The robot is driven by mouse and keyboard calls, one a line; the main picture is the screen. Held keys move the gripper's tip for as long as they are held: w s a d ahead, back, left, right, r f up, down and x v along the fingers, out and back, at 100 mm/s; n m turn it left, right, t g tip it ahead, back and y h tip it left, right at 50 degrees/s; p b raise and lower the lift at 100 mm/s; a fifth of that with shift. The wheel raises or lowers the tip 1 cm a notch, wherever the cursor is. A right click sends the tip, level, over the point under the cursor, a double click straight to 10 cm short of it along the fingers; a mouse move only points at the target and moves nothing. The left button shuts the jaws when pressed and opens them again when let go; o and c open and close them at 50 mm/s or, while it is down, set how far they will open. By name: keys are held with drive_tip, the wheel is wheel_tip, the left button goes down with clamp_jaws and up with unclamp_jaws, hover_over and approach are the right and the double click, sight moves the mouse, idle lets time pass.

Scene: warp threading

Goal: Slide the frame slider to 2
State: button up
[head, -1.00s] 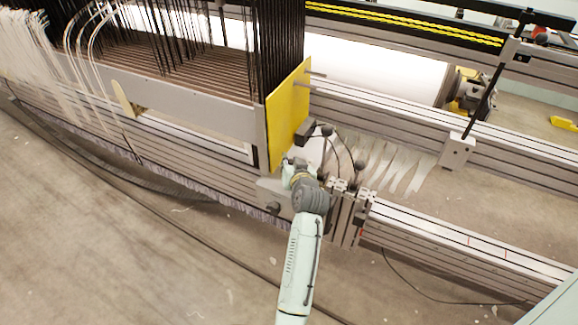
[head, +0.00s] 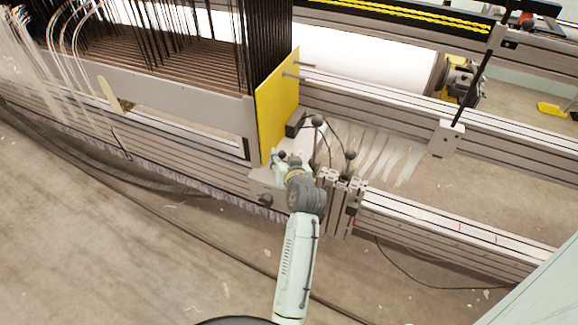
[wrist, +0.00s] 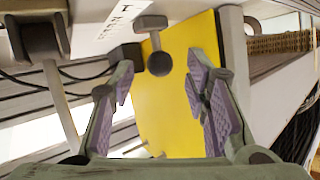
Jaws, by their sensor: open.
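My gripper (wrist: 160,84) is open, its two purple-padded fingers spread apart in the wrist view. A dark round knob (wrist: 159,63) on a short grey bar shows just beyond and between the fingertips, apart from them. A large yellow plate (wrist: 178,90) stands behind it. In the head view, my gripper (head: 284,160) is at the lower right of the yellow plate (head: 278,105), over the grey front rail. Which part is the frame slider I cannot tell for certain. A pale strip with small marks (wrist: 122,18) lies at the top of the wrist view; its numbers are unreadable.
Knobs on thin rods (head: 318,121) stand close right of my gripper, beside upright metal blocks (head: 342,200). The front rail (head: 450,225) runs on to the right. Black cords and a frame (head: 175,120) fill the left. The floor in front is mostly clear.

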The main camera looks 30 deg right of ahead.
drive_tip(key=v, duration=0.8)
drive_tip(key=shift+s+r, duration=0.1)
drive_tip(key=shift+s, duration=0.15)
